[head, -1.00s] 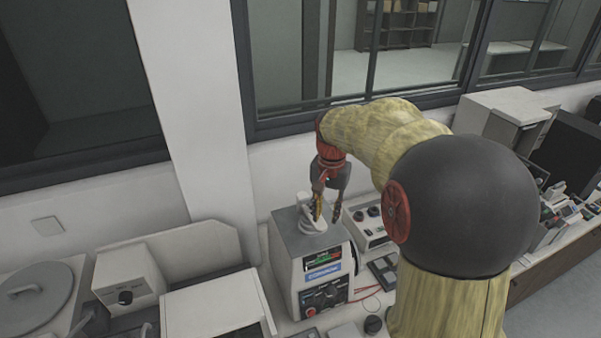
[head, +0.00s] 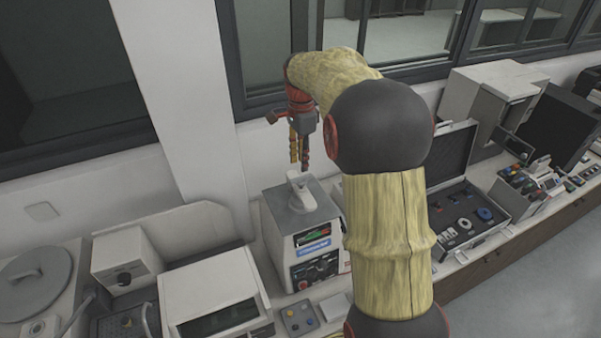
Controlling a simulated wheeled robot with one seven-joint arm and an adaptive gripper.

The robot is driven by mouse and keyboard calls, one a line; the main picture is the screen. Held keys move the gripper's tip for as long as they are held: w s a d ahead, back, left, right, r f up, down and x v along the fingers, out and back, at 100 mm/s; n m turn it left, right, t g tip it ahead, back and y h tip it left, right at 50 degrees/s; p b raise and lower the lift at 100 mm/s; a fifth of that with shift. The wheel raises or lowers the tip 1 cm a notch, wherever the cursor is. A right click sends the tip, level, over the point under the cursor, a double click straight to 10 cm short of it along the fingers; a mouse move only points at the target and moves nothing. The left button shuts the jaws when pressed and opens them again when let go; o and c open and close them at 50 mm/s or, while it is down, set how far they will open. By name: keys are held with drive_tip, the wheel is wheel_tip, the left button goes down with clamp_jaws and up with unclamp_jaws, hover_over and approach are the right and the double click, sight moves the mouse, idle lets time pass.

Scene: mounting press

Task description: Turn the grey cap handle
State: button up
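The mounting press (head: 302,223) is a grey and white box with a small screen and a dark knob panel on its front. The grey cap handle (head: 299,190) stands on its top, a light grey bar on a round base. My gripper (head: 299,163) hangs above and behind the handle, pointing down, apart from it as far as I can see.
A white instrument (head: 215,297) and a smaller box with a black knob (head: 125,264) stand left of the press. An open dark case (head: 466,215) with several parts lies to the right. A keypad (head: 299,317) lies in front. The wall and window are close behind.

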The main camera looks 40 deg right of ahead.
sight(301, 177)
wheel_tip(301, 177, down, 6)
drive_tip(key=shift+r+p, duration=0.1)
drive_tip(key=shift+p, duration=0.2)
drive_tip(key=shift+c, duration=1.2)
drive_tip(key=c, duration=0.4)
clamp_jaws()
